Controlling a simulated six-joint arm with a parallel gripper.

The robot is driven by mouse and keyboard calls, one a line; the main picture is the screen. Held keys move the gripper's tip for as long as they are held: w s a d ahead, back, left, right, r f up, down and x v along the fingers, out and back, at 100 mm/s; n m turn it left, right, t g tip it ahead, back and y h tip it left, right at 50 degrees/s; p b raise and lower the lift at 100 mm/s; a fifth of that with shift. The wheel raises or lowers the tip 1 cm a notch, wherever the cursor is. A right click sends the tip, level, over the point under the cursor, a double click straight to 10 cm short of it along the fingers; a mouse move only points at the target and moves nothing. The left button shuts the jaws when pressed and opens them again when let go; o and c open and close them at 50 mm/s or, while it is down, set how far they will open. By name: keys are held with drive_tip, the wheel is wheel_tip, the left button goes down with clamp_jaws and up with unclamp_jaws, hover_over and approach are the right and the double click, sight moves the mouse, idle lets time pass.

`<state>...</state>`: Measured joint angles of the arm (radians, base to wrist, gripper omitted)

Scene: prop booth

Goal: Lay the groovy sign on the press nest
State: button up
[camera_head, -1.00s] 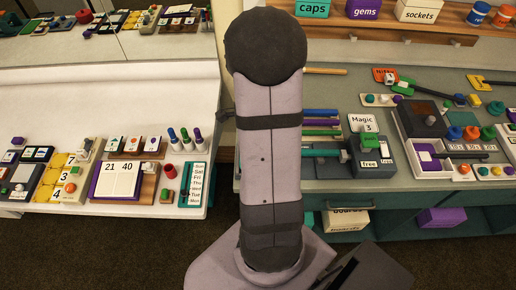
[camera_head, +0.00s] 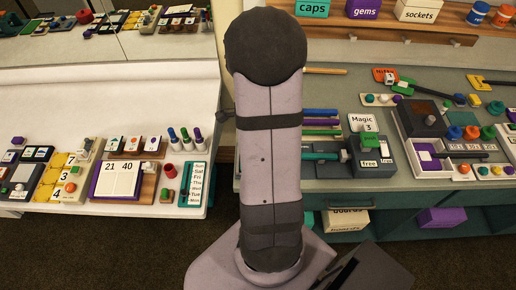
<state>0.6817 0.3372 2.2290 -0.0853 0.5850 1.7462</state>
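No sign that I can read as groovy shows. A small orange sign (camera_head: 384,75) with blurred lettering lies at the back of the right-hand bench, and I cannot tell whether it is the one. The press nest is not certain either. A pale tray with a purple block (camera_head: 426,158) and a dark bar stands on the right bench, beside a grey device (camera_head: 373,164) with a green "push" part and a "free" label. My upright arm fills the middle. My gripper is not in view, so its hold cannot be seen.
The left white bench (camera_head: 90,90) carries a flip display (camera_head: 120,179), knobs and a teal day board (camera_head: 196,184) near its front; its back is bare. Colored rods (camera_head: 320,122) lie beside my arm on the right bench. A shelf with labeled boxes (camera_head: 418,11) runs behind.

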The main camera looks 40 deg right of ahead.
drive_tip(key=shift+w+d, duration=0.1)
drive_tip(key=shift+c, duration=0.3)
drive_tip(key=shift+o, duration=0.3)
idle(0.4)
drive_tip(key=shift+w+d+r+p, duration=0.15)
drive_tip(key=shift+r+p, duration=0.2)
drive_tip(key=shift+p, duration=0.05)
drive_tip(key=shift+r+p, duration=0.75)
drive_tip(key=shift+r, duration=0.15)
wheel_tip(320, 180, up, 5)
drive_tip(key=p, duration=0.4)
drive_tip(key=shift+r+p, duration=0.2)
drive_tip(key=shift+p, duration=0.2)
